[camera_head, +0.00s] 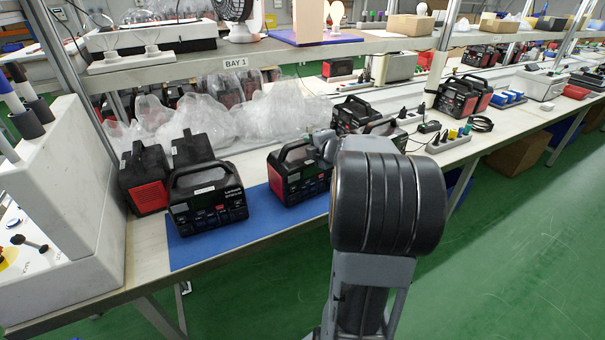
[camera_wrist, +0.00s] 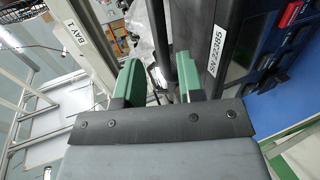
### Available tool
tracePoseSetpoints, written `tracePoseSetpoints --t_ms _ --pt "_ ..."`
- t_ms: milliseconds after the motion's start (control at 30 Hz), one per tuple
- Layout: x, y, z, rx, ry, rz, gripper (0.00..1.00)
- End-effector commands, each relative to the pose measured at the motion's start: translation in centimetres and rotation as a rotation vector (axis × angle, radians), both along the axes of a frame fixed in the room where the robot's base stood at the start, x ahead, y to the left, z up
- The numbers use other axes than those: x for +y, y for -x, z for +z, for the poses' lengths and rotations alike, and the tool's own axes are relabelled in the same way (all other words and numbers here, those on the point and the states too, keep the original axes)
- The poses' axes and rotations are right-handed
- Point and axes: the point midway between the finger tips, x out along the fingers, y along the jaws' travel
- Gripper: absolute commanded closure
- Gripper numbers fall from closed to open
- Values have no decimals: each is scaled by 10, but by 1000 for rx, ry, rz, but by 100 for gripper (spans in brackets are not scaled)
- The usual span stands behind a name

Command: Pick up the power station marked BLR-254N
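A black and red power station (camera_head: 296,178) stands upright on the blue mat (camera_head: 262,215), with my gripper (camera_head: 326,148) at the right end of its top handle. A second one (camera_head: 207,197) stands on the mat to its left. No mark BLR-254N is readable. In the wrist view, my gripper (camera_wrist: 160,84) shows two green fingers apart. A dark bar, seemingly the handle (camera_wrist: 159,30), runs down toward the gap between them. Contact cannot be told. The power station's body (camera_wrist: 230,60), labelled SN 22385, is right of the fingers.
More power stations stand behind left (camera_head: 145,180) and further right (camera_head: 460,97). Clear plastic bags (camera_head: 265,115) lie behind the mat. A shelf marked BAY 1 (camera_head: 235,62) overhangs the bench. A grey control box (camera_head: 75,200) stands at left. Green floor is free at right.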

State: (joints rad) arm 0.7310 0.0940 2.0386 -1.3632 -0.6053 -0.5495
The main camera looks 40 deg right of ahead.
Motion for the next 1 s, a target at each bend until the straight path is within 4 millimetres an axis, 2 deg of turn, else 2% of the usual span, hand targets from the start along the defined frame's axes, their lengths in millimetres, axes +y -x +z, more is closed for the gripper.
tracePoseSetpoints --t_ms 100,333,633,1000 --pt "-1 -12 -5 1 0 1 65" --pt "-2 -23 -9 0 -2 -1 65" --pt "-5 -59 -22 1 -1 1 65" --pt "-6 -65 -23 0 0 -2 66"
